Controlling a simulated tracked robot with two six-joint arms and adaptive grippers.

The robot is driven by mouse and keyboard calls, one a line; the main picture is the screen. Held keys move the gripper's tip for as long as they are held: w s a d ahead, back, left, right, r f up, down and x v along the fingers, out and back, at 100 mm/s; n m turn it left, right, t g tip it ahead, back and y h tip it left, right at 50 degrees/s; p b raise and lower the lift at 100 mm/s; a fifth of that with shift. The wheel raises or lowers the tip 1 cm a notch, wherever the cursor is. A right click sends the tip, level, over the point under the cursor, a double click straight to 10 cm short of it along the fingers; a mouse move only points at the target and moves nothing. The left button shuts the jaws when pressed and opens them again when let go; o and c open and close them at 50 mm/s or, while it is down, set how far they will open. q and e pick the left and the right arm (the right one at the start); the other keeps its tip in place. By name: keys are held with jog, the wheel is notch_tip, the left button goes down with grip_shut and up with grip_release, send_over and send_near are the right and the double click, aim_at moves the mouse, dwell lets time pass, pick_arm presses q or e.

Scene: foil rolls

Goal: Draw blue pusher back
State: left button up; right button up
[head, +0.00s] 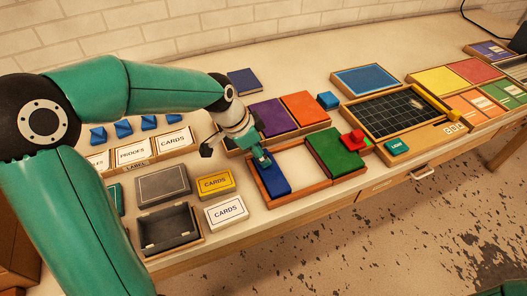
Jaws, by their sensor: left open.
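A long blue block (273,181) lies in the left end of a wood-framed tray (303,191). It looks like the blue pusher, though I cannot be sure. My left gripper (260,158) is open, pointing down at the far end of this block. Its fingers are small here, and I cannot tell whether they touch the block. A smaller blue block (328,100) stands apart, beside the orange panel (305,107). My right gripper is not in view.
The tray's middle is bare; a green panel (335,150) fills its right side, with a red piece (352,140) beside it. Purple panel (267,117) lies behind. Card boxes (227,211) and an open dark box (169,230) stand left. A gridded board (395,110) lies right.

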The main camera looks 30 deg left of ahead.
pick_arm(q)
jog(key=shift+w+d, duration=0.1)
jog(key=shift+w, duration=0.05)
jog(key=v, duration=1.1)
jog(key=shift+r, duration=0.35)
